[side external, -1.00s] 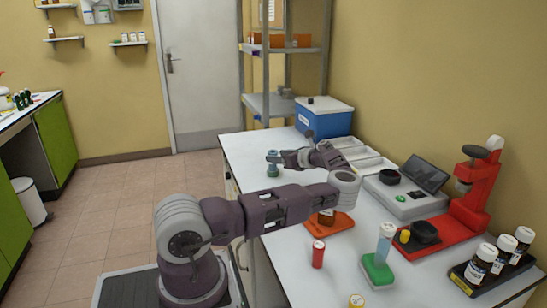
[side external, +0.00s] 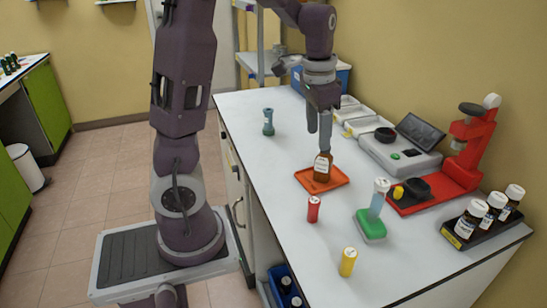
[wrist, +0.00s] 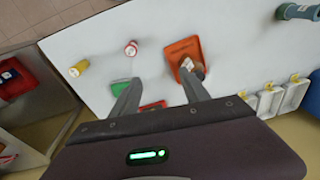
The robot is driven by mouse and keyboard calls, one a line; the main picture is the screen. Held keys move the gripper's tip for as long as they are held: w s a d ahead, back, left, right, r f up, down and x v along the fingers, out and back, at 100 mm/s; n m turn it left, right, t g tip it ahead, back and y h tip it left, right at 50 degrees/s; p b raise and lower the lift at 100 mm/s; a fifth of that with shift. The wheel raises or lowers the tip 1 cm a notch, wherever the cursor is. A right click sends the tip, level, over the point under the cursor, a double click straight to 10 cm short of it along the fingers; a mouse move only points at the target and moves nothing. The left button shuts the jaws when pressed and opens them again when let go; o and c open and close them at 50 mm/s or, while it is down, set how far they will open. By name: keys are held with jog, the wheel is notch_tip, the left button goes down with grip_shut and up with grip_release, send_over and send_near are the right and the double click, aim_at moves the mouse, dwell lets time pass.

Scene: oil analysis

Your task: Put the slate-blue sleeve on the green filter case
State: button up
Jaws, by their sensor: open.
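The slate-blue sleeve, which I take to be the flared, waisted piece (side external: 268,121), stands upright at the table's left edge. It also shows at the top right of the wrist view (wrist: 297,12). Part of the green block (wrist: 122,86) shows by a finger in the wrist view. My gripper (wrist: 160,78) is open, pointing down near the brown bottle, away from the sleeve. Nothing is visible between its fingers.
The brown bottle (side external: 322,166) stands on an orange tray (side external: 337,184). A red vial (side external: 313,210) and a yellow vial (side external: 348,262) stand nearer. A red stand (side external: 470,155), grey instrument (side external: 400,160) and bottle rack (side external: 455,238) line the right. Table around the sleeve is clear.

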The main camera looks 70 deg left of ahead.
jog(key=s+d+r+t, duration=0.2)
jog(key=s+d+r, duration=0.1)
jog(key=s+d, duration=0.5)
jog(key=s+d+r+t, duration=0.2)
jog(key=s+d, duration=0.6)
jog(key=shift+s+r+n+h, duration=0.3)
jog(key=shift+r+n, duration=0.1)
